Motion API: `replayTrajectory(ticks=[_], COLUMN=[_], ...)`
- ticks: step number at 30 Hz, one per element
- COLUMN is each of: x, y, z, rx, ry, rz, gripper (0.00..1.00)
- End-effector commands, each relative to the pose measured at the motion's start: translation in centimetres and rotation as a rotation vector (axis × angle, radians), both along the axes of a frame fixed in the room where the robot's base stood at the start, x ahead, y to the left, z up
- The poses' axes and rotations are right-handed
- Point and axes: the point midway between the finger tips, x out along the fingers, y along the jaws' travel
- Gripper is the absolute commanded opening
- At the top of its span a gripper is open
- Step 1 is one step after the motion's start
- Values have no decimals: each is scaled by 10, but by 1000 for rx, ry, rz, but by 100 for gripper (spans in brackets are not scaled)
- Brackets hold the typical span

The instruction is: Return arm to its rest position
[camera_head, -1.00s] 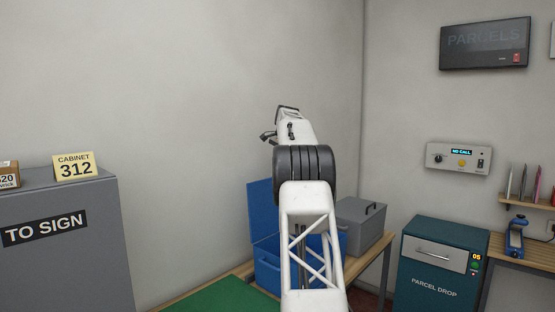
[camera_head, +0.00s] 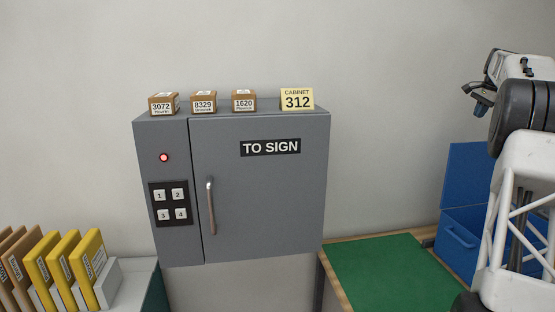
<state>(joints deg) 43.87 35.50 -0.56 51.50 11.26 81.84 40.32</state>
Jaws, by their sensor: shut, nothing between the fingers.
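My arm is raised at the right edge of the head view, partly cut off by the frame. My gripper (camera_head: 480,102) is at its upper end, small and dark, pointing left and down. It is shut and empty, up in front of the wall and touching nothing.
A grey cabinet (camera_head: 265,195) marked TO SIGN has a closed door, a red light (camera_head: 164,157) and a keypad (camera_head: 171,204). Small boxes (camera_head: 204,102) and a 312 sign (camera_head: 297,99) stand on top. A green mat (camera_head: 390,270), an open blue box (camera_head: 462,240) and yellow folders (camera_head: 88,265) are lower.

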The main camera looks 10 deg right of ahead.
Motion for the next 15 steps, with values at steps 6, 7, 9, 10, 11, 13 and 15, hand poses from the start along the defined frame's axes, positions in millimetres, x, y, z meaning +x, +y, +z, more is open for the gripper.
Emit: replayTrajectory(ticks=[6,7,9,10,11,13,15], x=[3,3,1,1,0,-3,-6], y=[73,83,105,115,125,147,170], z=[16,18,21,23,24,26,29], rx=[-25,-28,-35,-40,-42,-50,-60], ry=[8,9,11,11,14,17,19], rz=[93,106,136,149,163,192,222], gripper=[0,0,0,0,0,0,0])
